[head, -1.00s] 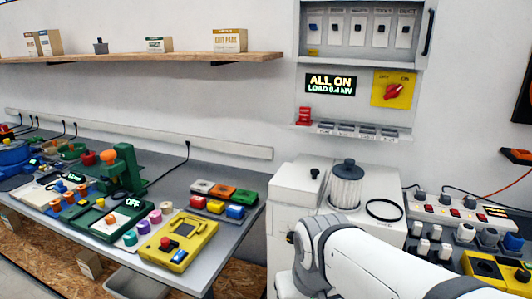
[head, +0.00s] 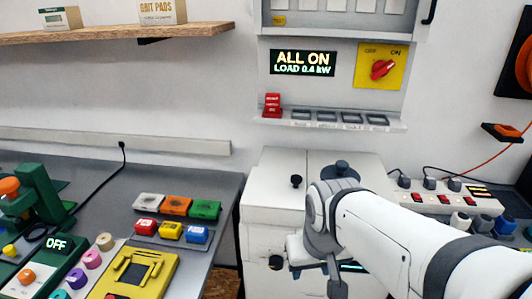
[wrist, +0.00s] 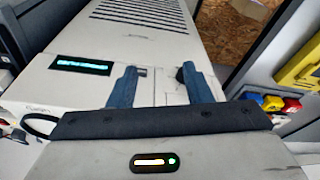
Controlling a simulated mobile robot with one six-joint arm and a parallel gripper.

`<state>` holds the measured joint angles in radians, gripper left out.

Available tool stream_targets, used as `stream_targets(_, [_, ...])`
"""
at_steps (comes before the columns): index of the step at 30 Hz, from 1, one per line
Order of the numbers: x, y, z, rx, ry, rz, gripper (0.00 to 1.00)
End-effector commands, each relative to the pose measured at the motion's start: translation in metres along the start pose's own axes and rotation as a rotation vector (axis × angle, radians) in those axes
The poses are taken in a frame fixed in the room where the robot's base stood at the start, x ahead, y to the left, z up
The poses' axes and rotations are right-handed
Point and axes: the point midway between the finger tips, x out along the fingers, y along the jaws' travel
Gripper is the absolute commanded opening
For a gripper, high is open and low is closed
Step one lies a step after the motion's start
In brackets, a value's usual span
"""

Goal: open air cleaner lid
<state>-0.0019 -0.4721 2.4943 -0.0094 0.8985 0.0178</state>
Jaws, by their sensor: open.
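The air cleaner is a white cabinet (head: 268,215) in the middle of the head view, with a black knob (head: 296,181) on its top left part. A dark-capped filter (head: 342,168) on top is mostly hidden behind my arm. My gripper (head: 306,275) is low in front of the cabinet. In the wrist view my gripper (wrist: 158,88) is open, its two blue-grey fingers spread over the white casing (wrist: 120,45). A seam and small recess show between the fingers, with no object held. I cannot tell if the fingers touch the casing.
A grey bench (head: 215,245) stands close on the left, with a yellow device (head: 145,272) and several coloured blocks. A white switch strip (head: 440,203) is on the right. A wall panel with a red rotary switch (head: 382,69) is above. In the wrist view a teal display (wrist: 83,65) sits left of the fingers.

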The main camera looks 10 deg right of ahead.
Motion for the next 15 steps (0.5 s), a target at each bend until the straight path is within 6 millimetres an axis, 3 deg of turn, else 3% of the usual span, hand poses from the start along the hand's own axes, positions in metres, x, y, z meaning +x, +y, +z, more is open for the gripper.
stream_targets(5, [-0.043, 0.017, -0.050, 0.125, 0.004, 0.053, 0.48])
stream_targets(9, [-0.079, 0.013, -0.112, 0.318, 0.039, 0.123, 0.48])
stream_targets(15, [-0.106, 0.003, -0.183, 0.546, 0.116, 0.187, 0.48])
